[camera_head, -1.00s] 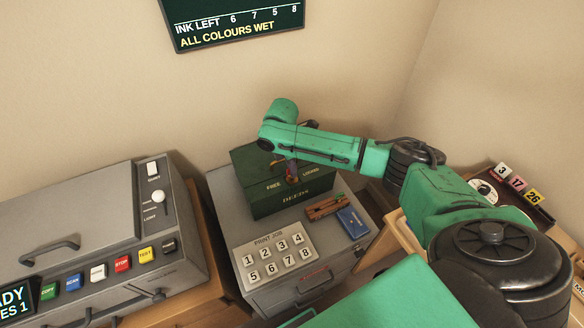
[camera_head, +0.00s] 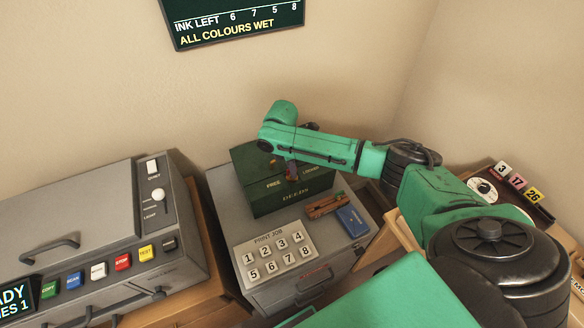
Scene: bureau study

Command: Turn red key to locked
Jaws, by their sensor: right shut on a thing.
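A dark green box (camera_head: 262,204) marked "DEEDS" stands on the grey cabinet behind the keypad. Its front carries the word "FREE" on the left and a second word on the right, partly covered. A small reddish key (camera_head: 292,171) shows at the front of the box between these words, mostly hidden by my arm. My right gripper (camera_head: 293,163) is at the key, shut on it, with its fingers largely hidden behind the green wrist. Which way the key points is too small to tell. My left gripper is not in view.
A keypad marked "PRINT JOB" (camera_head: 276,257), a brown wooden item (camera_head: 325,205) and a blue booklet (camera_head: 352,220) lie in front of the box. A grey machine with coloured buttons (camera_head: 100,240) stands at left. Numbered tags (camera_head: 517,181) lie at right.

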